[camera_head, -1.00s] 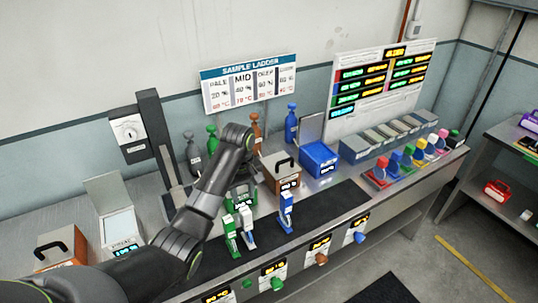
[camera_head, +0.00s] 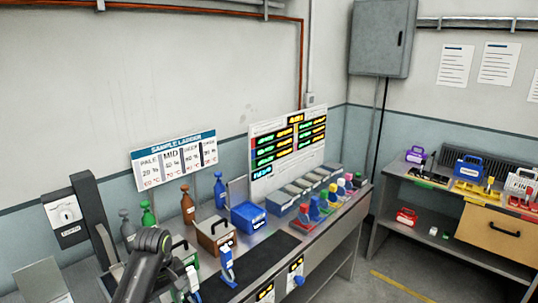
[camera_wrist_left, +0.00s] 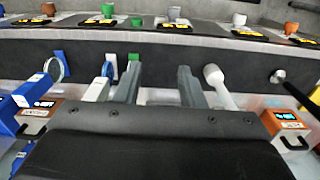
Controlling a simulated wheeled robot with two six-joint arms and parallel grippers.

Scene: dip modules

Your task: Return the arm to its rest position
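My left arm (camera_head: 148,262) comes in at the lower left of the head view, its joint bent above the bench, in front of the green case. The gripper itself is hidden there. In the left wrist view my left gripper (camera_wrist_left: 158,78) has its two fingers apart, with only dark mat between them. A white rod with a round end (camera_wrist_left: 222,90) lies close beside the right finger; I cannot tell if they touch. My right gripper is in neither view.
A blue upright module (camera_head: 228,267) stands on the dark mat, near a brown case (camera_head: 215,236) and a blue box (camera_head: 248,216). Bottles such as the brown one (camera_head: 187,206) line the back. A sample ladder sign (camera_head: 175,160) stands against the wall. A side bench (camera_head: 470,250) is at right.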

